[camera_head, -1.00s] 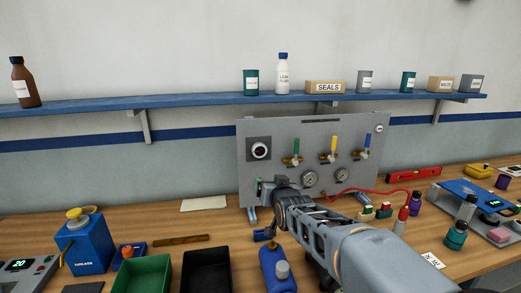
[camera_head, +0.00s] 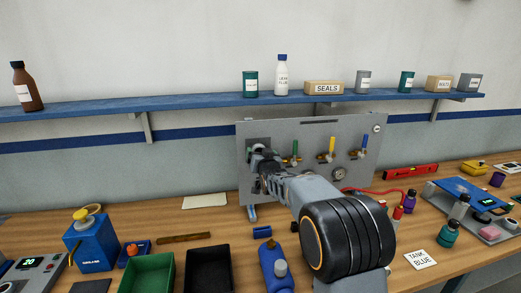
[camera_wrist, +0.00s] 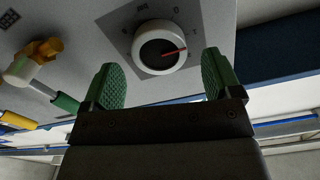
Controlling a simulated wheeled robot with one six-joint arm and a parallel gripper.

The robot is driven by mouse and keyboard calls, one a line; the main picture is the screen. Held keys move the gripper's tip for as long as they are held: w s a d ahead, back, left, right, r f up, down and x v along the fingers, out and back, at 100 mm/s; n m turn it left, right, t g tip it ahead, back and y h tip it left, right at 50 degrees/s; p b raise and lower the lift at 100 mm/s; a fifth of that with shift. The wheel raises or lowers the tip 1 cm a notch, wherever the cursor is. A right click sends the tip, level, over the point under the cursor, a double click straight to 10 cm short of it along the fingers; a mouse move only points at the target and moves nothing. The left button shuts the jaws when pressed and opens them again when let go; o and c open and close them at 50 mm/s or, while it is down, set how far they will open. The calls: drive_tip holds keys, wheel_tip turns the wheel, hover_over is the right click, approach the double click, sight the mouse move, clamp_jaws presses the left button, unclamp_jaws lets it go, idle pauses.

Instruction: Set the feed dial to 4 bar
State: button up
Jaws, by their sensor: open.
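The feed dial (camera_wrist: 158,48) is a white round knob with a red pointer on a dark grey square plate with faint marks, seen in the wrist view. The plate is on the upright grey panel (camera_head: 312,130) at the back of the bench. My gripper (camera_wrist: 160,78) is open, its two green pads apart on either side of the dial's lower edge, with nothing between them. In the head view my gripper (camera_head: 263,160) covers most of the dial.
Green (camera_head: 295,148), yellow (camera_head: 332,143) and blue (camera_head: 365,140) valve levers stand right of the dial on the panel. A blue shelf (camera_head: 200,102) with bottles and boxes runs above. Trays, a blue bottle (camera_head: 276,268) and other goods lie on the wooden bench below.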

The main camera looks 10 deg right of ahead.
drive_tip(key=shift+w, duration=0.9)
drive_tip(key=c, duration=0.9)
